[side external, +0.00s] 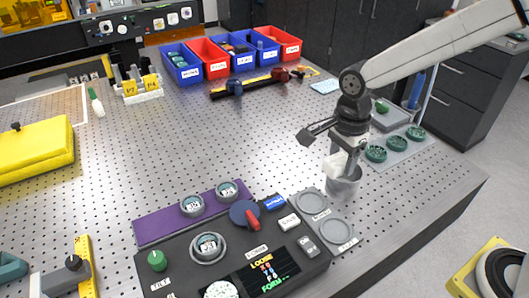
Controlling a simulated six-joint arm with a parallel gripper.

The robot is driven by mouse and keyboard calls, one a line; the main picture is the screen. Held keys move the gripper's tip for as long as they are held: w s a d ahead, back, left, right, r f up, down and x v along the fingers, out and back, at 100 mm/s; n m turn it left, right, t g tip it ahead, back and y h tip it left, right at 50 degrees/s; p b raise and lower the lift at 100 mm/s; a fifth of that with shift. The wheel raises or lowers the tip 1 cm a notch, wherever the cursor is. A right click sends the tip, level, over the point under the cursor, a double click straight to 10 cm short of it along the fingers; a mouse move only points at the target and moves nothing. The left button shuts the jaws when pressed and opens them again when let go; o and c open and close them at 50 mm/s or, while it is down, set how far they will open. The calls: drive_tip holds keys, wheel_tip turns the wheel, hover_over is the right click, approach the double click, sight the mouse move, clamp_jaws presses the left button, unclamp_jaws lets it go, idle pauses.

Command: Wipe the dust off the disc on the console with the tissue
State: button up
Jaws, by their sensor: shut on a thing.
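My gripper (346,158) is shut on a white tissue (335,164), at the right of the perforated table. The tissue is just above or at the mouth of a grey round container (344,184); I cannot tell whether it touches the rim. The dark console (180,264) is at the front, left of and nearer than my gripper. A labelled round disc (208,245) sits in a ring on it. Dust on the disc is too small to make out. Two similar labelled discs, one on the left (192,205) and one on the right (228,190), stand on a purple strip (165,223).
The console has a green knob (157,260), a red-handled dial (248,215), a lit display (268,275) and a pale speckled round piece (221,290). A grey tray (325,222) with two round recesses adjoins it. Green round pieces (376,153) lie right of my gripper. The table's middle is clear.

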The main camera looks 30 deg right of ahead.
drive_tip(key=w+a+r, duration=0.1)
drive_tip(key=w+a, duration=0.1)
drive_tip(key=a, duration=0.5)
drive_tip(key=w+a, duration=0.3)
drive_tip(key=a, duration=0.4)
hover_over(202, 243)
drive_tip(key=shift+a+f, duration=0.2)
drive_tip(key=shift+f, duration=2.9)
drive_tip(key=shift+d+f, duration=0.45)
drive_tip(key=shift+f, duration=0.1)
drive_tip(key=shift+s+d, duration=0.2)
drive_tip(key=shift+d, duration=0.95)
drive_tip(key=shift+s+d, duration=0.2)
drive_tip(key=shift+d, duration=0.9)
drive_tip(key=shift+w+a+f, duration=0.1)
drive_tip(key=shift+w+a, duration=0.1)
drive_tip(key=shift+a, duration=1.05)
drive_tip(key=shift+w+a, duration=0.15)
drive_tip(key=shift+a, duration=1.1)
drive_tip(key=shift+a+r, duration=0.2)
drive_tip(key=shift+a, duration=0.1)
wheel_tip(202, 243, up, 8)
